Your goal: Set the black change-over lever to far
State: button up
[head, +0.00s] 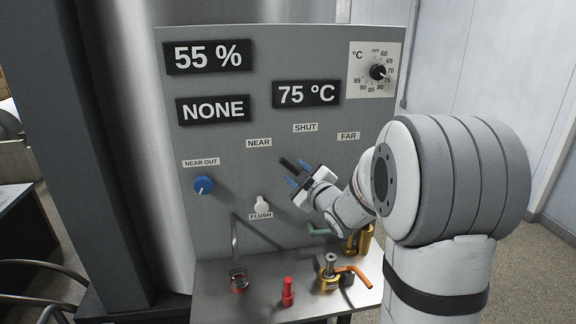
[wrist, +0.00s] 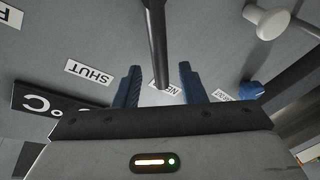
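The black change-over lever (head: 287,162) is on the grey panel, with its free end pointing up-left toward the NEAR label (head: 258,143). The SHUT label (head: 305,127) is above, and the FAR label (head: 348,136) is to the right. My gripper (head: 298,175) is at the lever, its blue fingers apart. In the wrist view the lever (wrist: 154,45) comes down from the top edge, and its end lies in the gap between the open fingers (wrist: 161,88). Gaps show on both sides of it. The lever's pivot is hidden behind my gripper in the head view.
A blue NEAR OUT knob (head: 204,185) and a white FLUSH knob (head: 262,204) are left of my gripper. Below, a shelf (head: 260,306) holds a red part (head: 288,291) and a brass fitting with an orange handle (head: 352,271). Displays read 55 %, NONE and 75 °C.

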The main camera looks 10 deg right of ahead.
aim_at(291, 169)
jog(key=x, duration=0.4)
jog(key=shift+p, duration=0.35)
jog(key=shift+c, duration=0.5)
grip_shut()
jog(key=shift+a, duration=0.25)
jog(key=shift+d, duration=0.1)
